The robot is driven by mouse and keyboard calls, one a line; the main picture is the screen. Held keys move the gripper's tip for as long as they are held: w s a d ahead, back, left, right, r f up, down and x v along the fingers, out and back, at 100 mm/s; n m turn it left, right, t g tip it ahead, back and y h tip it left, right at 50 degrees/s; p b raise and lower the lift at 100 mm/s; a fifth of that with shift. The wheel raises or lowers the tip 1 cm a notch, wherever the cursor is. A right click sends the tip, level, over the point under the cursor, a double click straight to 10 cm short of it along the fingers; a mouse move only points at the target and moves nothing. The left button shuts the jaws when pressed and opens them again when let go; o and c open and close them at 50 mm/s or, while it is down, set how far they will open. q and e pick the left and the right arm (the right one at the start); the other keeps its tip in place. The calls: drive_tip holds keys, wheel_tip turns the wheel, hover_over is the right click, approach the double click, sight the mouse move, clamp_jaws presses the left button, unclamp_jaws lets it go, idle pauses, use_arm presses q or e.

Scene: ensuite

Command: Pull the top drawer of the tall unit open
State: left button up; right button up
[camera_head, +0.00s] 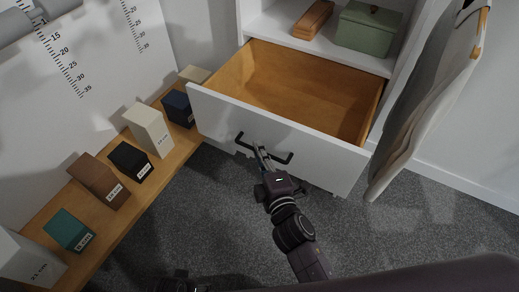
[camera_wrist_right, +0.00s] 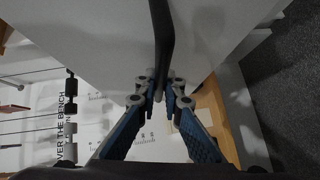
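The tall white unit (camera_head: 270,28) has its top drawer (camera_head: 275,137) pulled well out, and its empty wooden inside shows. A black bar handle (camera_head: 246,144) sits on the white drawer front. My right gripper (camera_head: 260,150) is at the middle of this handle. In the right wrist view the dark handle (camera_wrist_right: 163,40) runs between the blue-padded fingers of my right gripper (camera_wrist_right: 159,90), which are shut on it. A dark part at the bottom edge of the head view looks like my left gripper (camera_head: 180,284); its fingers cannot be made out.
A green box (camera_head: 366,28) and a brown wooden case (camera_head: 313,18) sit on the shelf above the drawer. A wooden bench (camera_head: 120,218) with several labelled blocks runs along the left. A hanging cloth (camera_head: 425,110) is close to the drawer's right. Grey carpet (camera_head: 400,225) lies clear in front.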

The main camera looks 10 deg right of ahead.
drive_tip(key=o, duration=0.4)
drive_tip(key=v, duration=1.2)
idle(0.3)
